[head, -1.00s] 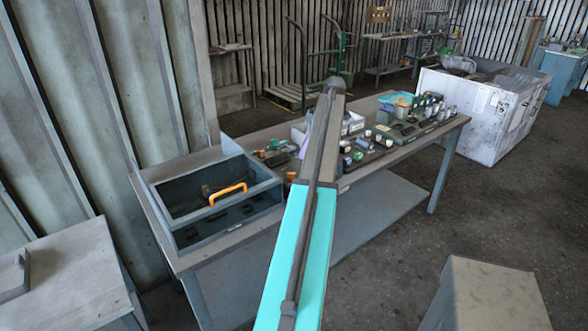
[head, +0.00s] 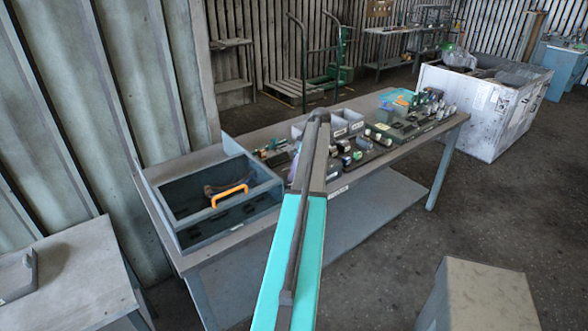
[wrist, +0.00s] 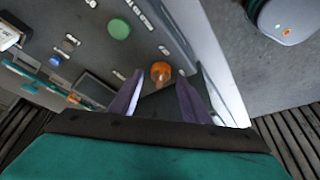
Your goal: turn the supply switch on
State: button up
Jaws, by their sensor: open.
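In the wrist view, a grey panel (wrist: 85,38) carries a green round button (wrist: 119,28), an orange round knob (wrist: 160,71) and several small labels too blurred to read. Which control is the supply switch, I cannot tell. My gripper (wrist: 160,88) is open, with its purple-grey fingers apart. The orange knob appears between and just beyond the fingertips; whether they touch the panel is unclear. In the head view, my turquoise arm reaches over the workbench and hides the gripper and what lies beyond it.
The workbench (head: 232,262) holds an open blue-grey box (head: 170,195) with an orange handle (head: 229,194) at left and several small parts at right. A grey cabinet (head: 480,295) stands front right. A white crate (head: 470,105) is behind. The floor between is clear.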

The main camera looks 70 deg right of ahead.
jog(key=shift+f, duration=0.15)
jog(key=c, duration=1)
